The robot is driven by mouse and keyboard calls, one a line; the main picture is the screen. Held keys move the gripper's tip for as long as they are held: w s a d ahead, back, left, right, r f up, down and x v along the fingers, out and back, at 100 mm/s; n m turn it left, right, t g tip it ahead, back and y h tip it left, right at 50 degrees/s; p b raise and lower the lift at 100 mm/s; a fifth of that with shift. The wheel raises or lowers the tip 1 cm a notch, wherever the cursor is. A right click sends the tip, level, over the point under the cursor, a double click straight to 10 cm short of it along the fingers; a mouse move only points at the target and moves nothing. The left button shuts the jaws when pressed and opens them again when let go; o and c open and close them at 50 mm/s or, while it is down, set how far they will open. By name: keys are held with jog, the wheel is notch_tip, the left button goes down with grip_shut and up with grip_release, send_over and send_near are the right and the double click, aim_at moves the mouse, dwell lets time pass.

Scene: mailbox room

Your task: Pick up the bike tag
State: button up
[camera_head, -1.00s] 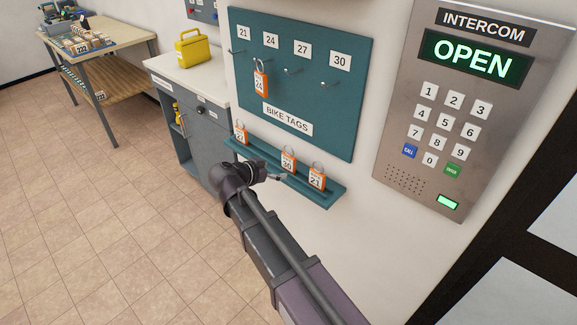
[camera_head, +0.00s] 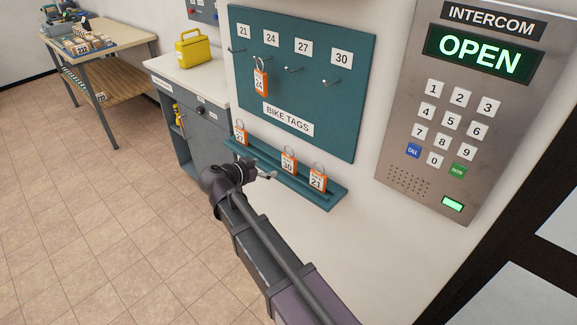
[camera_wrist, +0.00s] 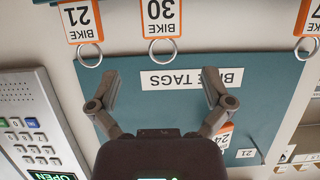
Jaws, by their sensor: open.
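Three orange-and-white bike tags with metal rings stand on the teal ledge: tag 27 (camera_head: 240,135) at the left, tag 30 (camera_head: 288,163) and tag 21 (camera_head: 317,181) at the right. Another tag, 24 (camera_head: 261,82), hangs on a board hook. My gripper (camera_head: 270,175) is in front of the ledge, left of tag 30. In the wrist view, which looks upside down, my open, empty gripper (camera_wrist: 160,88) points toward tag 30 (camera_wrist: 160,19), with tag 21 (camera_wrist: 80,21) to the left and tag 27 (camera_wrist: 309,20) to the right. The jaws are apart from all tags.
The teal bike tags board (camera_head: 330,110) has hooks under number labels. An intercom panel (camera_head: 400,160) reading OPEN is on the wall at the right. A grey cabinet (camera_head: 205,150) with a yellow box (camera_head: 193,50) stands left of the ledge. The tiled floor is clear.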

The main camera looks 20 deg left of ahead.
aim_at(288, 161)
jog(key=b+x, duration=0.2)
jog(key=x, duration=0.4)
jog(key=shift+w+f, duration=0.15)
jog(key=shift+w, duration=0.05)
jog(key=shift+b+x, duration=0.95)
jog(key=shift+x, duration=1.7)
jog(key=c, duration=0.9)
